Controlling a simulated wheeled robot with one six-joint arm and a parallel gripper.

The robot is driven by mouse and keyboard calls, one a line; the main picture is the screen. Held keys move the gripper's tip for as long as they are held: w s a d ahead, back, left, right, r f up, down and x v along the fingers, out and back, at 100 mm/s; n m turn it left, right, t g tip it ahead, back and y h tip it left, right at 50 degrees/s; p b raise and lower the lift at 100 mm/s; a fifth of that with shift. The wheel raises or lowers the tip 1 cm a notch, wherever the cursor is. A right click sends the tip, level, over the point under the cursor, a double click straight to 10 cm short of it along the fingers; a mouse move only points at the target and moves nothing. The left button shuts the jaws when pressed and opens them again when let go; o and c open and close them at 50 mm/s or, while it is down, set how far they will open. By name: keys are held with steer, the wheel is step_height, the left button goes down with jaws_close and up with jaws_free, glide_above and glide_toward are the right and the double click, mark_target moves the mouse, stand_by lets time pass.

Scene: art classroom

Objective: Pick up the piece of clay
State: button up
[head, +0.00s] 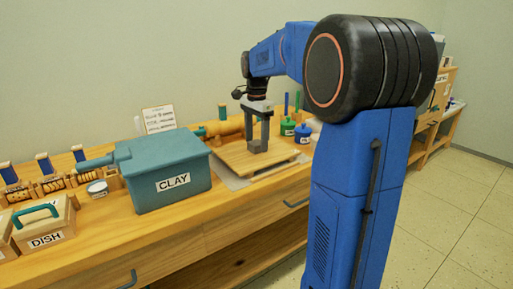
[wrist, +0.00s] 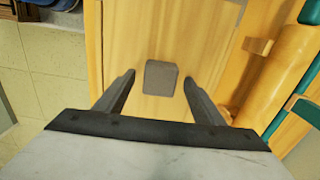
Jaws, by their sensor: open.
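The piece of clay (wrist: 161,78) is a small grey block with rounded corners. In the wrist view it lies on a wooden board (wrist: 125,30), centred between my two fingertips with a gap on each side. The board also shows in the head view (head: 235,158), on the workbench. My gripper (head: 258,148) points down over this board with its fingers low near the surface. It is open and the fingers do not touch the clay in the wrist view. In the head view the fingers largely hide the clay.
A teal box labelled CLAY (head: 165,170) stands left of the board. A rolling pin (wrist: 290,65) with green handles lies close behind the board. Green (head: 287,128) and blue (head: 302,132) pots stand to the right. A box labelled DISH (head: 45,238) sits at far left.

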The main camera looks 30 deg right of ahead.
mark_target(257, 146)
steer(key=c, duration=1.3)
steer(key=shift+o, duration=0.2)
steer(key=shift+r, duration=0.1)
step_height(257, 146, up, 10)
steer(key=shift+s, duration=0.1)
